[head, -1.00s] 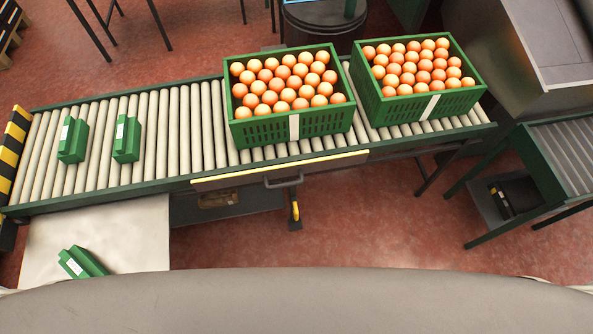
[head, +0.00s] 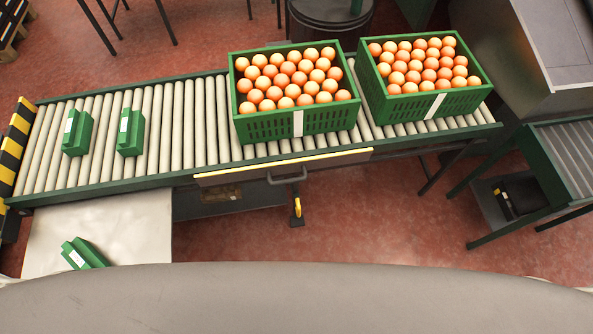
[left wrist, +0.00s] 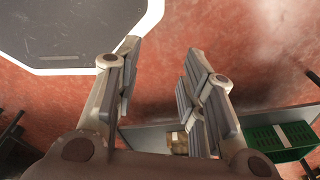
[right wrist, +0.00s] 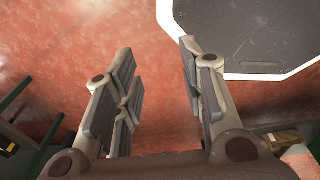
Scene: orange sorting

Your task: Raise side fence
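The side fence seems to be the grey panel (head: 330,163) with a yellow top edge on the near side of the roller conveyor (head: 180,115). It hangs low, its edge about level with the conveyor's near rail, and a dark bar handle (head: 287,180) sticks out from its front. A yellow-tipped lever or pedal (head: 297,208) shows below it. My left gripper (left wrist: 160,70) is open and empty above the red floor. My right gripper (right wrist: 160,65) is also open and empty. Neither gripper shows in the head view, and neither touches the fence.
Two green crates of oranges (head: 298,124) (head: 434,107) stand on the rollers behind the fence. Two green blocks (head: 78,132) (head: 130,132) lie on the left rollers. Another (head: 85,254) lies on a pale table (head: 130,225). A side roller stand (head: 565,150) is at right.

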